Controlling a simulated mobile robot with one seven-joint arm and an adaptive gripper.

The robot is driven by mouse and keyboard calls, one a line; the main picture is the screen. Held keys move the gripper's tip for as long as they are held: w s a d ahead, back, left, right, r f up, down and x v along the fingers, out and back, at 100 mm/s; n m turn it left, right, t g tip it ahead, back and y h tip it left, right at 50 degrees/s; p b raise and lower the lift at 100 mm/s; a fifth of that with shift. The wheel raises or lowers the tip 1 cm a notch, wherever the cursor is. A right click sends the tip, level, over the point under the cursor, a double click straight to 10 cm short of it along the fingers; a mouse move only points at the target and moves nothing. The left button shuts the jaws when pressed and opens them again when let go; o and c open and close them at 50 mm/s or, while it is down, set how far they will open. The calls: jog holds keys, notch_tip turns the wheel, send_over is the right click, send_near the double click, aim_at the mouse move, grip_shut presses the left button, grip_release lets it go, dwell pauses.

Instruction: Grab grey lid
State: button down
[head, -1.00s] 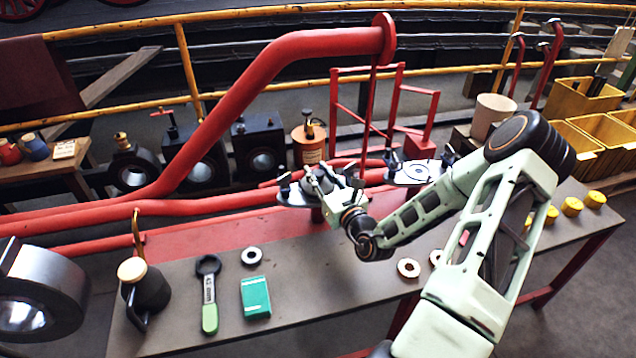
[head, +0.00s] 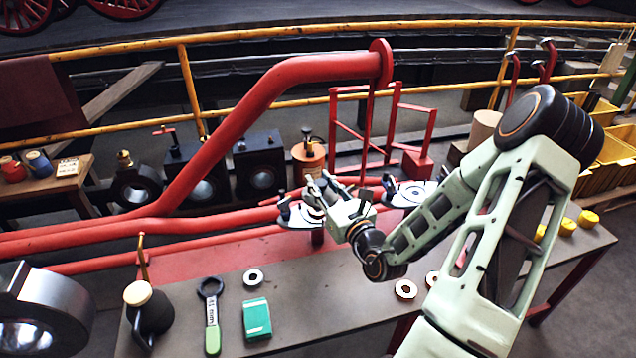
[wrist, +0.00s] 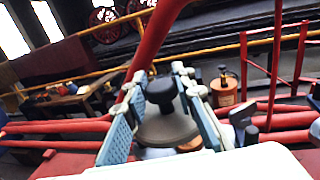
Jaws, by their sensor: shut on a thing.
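The grey lid (wrist: 168,131) is a round disc with a black knob (wrist: 161,91) on top. It lies between my fingers in the wrist view. My gripper (wrist: 158,76) is shut on it, with one blue-grey finger on each side. In the head view my gripper (head: 322,184) is just above the left round seat (head: 294,221) with its black clamps. The lid's edge is partly hidden by my fingers there, and I cannot tell clearly how far it is off the seat.
A second round seat (head: 412,193) stands to the right. A thick red pipe (head: 262,92) rises behind my gripper. An orange canister (head: 308,158) stands behind the left seat. The workbench (head: 290,290) carries a green box (head: 256,319), a green-handled wrench (head: 211,318) and an oil can (head: 150,309).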

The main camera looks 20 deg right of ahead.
jog(key=s+a+r+p, duration=0.2)
jog(key=s+r+p, duration=0.2)
jog(key=s+p, duration=0.4)
jog(key=shift+s+r, duration=0.15)
jog(key=shift+s, duration=0.2)
